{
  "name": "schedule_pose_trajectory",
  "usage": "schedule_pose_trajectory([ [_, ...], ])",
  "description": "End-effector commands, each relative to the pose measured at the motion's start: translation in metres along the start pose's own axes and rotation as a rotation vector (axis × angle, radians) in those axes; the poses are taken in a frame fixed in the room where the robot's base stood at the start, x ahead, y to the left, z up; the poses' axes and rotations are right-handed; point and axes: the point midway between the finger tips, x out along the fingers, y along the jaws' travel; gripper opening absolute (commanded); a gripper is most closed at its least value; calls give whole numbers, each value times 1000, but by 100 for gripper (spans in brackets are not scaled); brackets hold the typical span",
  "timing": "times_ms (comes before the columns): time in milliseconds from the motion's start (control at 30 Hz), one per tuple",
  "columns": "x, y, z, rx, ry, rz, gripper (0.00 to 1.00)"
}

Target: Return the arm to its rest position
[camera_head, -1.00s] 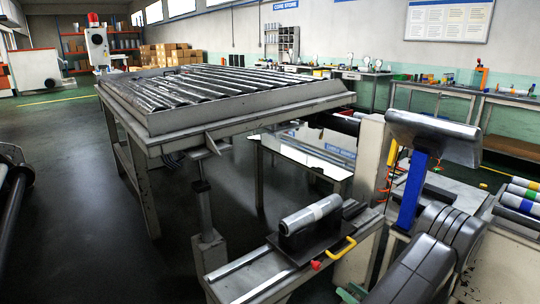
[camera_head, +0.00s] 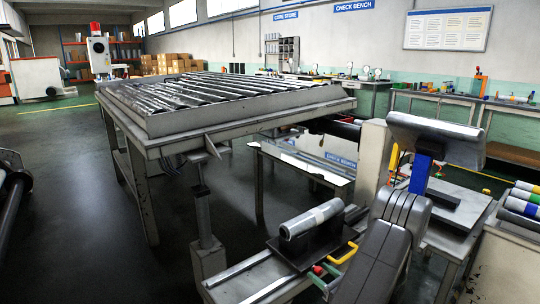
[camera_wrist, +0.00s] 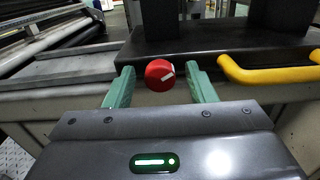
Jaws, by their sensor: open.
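My arm reaches down in the front right of the head view. My gripper (camera_head: 325,277) has green fingers and is close to the front of the black carriage (camera_head: 312,250). In the wrist view my gripper (camera_wrist: 160,78) is open, with a finger on each side of a red knob (camera_wrist: 160,75) that has a white mark. The knob (camera_head: 318,269) is small in the head view.
A yellow handle (camera_wrist: 270,72) sits just right of the knob. A grey roll (camera_head: 312,218) lies on top of the carriage.

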Motion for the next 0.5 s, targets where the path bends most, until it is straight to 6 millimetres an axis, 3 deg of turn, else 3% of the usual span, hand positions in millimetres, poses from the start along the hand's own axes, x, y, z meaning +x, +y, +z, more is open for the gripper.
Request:
schedule_pose_trajectory([
  [500,0,0,-3,-475,0,0,50],
])
